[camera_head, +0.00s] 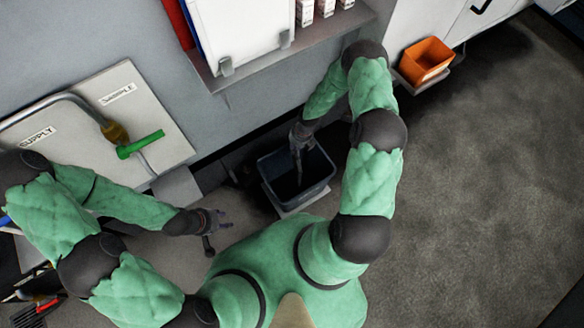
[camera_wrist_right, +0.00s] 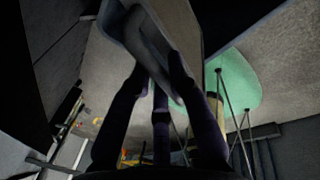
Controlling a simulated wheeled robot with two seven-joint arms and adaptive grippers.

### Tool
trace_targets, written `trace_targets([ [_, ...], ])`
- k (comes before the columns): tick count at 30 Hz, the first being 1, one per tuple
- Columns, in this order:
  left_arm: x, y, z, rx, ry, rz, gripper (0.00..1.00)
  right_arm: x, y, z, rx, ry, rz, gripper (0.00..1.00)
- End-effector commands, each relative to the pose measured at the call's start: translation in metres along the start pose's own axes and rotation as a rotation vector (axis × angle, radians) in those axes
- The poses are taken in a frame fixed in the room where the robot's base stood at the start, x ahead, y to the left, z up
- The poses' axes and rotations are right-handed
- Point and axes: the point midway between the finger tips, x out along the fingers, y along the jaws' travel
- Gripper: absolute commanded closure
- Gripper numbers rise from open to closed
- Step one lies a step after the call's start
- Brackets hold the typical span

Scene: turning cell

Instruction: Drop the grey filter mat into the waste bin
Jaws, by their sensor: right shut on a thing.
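The waste bin (camera_head: 322,186) is a dark blue-grey open box on a light base by the wall. My right gripper (camera_head: 298,156) points down over its opening. In the right wrist view, the fingers (camera_wrist_right: 157,72) are shut on a grey, bent strip that looks like the filter mat (camera_wrist_right: 150,42). The mat is hard to make out in the head view, where a thin grey piece hangs below the fingers. My left gripper (camera_head: 217,231) is open and empty, left of the bin.
An orange bin (camera_head: 427,59) stands on a small shelf at the upper right. A wall shelf (camera_head: 290,50) with white boxes is above the waste bin. A supply panel (camera_head: 125,95) with a pipe and green-handled valve (camera_head: 140,145) is at left. The floor at right is clear.

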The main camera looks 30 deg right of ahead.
Motion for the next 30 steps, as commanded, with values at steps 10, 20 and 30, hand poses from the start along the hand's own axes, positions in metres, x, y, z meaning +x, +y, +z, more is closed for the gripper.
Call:
trace_targets([
  [10,-0.001,0.0,0.0,0.0,0.001,0.0,0.6,-0.001,0.0,0.0,0.0,-0.001,0.0,0.54],
  [20,-0.001,0.0,0.0,0.0,0.001,0.0,0.6,-0.006,0.0,0.001,0.0,-0.001,0.0,0.54],
  [30,-0.001,0.0,0.0,0.0,0.0,0.0,0.6,-0.066,0.0,0.001,0.001,-0.003,0.0,0.54],
])
